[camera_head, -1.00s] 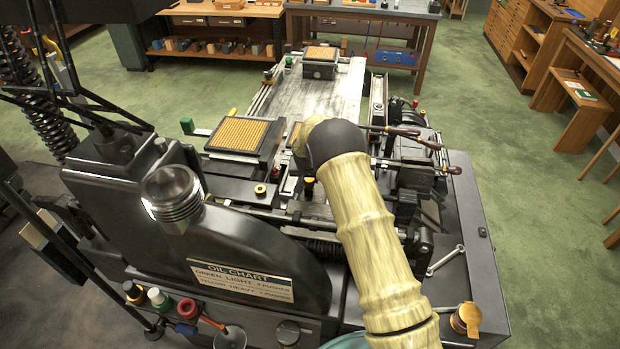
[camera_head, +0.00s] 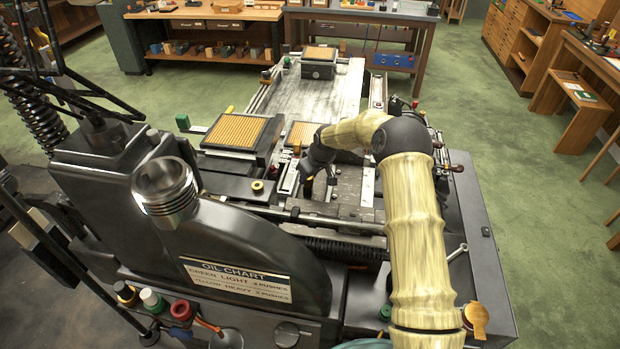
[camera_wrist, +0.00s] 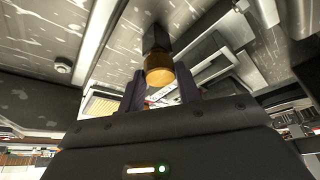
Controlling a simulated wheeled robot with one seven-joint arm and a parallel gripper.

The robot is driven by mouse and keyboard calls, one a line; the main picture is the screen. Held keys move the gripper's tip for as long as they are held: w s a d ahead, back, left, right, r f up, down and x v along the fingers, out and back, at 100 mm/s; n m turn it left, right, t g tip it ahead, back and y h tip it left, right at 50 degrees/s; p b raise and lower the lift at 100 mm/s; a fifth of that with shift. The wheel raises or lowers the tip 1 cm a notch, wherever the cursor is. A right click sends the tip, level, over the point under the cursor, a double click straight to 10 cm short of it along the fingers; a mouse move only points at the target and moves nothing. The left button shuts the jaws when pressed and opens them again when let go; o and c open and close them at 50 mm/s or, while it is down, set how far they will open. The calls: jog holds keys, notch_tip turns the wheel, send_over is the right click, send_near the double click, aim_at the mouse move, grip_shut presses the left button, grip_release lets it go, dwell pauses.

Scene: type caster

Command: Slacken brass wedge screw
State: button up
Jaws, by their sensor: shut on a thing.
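In the wrist view a brass cylindrical screw head (camera_wrist: 160,70) sits between the two dark fingers of my gripper (camera_wrist: 161,87). A dark square block adjoins its far end. My gripper is shut on the brass head. In the head view my gripper (camera_head: 308,185) points down over the middle of the machine bed, right of the near type-filled tray. The brass screw in its jaws is hidden there by the gripper and wrist.
A brass ring-like knob (camera_head: 257,187) lies left of my gripper. The type-filled tray (camera_head: 236,132) stands behind it. A rounded black housing with an oil chart plate (camera_head: 237,279) rises at front left. Several levers lie near my elbow at right.

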jog(key=shift+f+n+g+y+b, duration=0.1)
jog(key=shift+n+g+y+b, duration=0.25)
jog(key=shift+n, duration=0.8)
jog(key=shift+n+g+y+b, duration=0.2)
jog(key=shift+n+g, duration=0.25)
jog(key=shift+n, duration=0.7)
jog(key=o, duration=0.7)
jog(key=shift+d, duration=0.1)
jog(key=shift+d+r, duration=0.1)
jog(key=shift+r, duration=0.3)
jog(key=b+v, duration=0.3)
jog(key=v, duration=1.3)
jog(key=shift+r+b, duration=0.3)
jog(key=shift+r, duration=0.05)
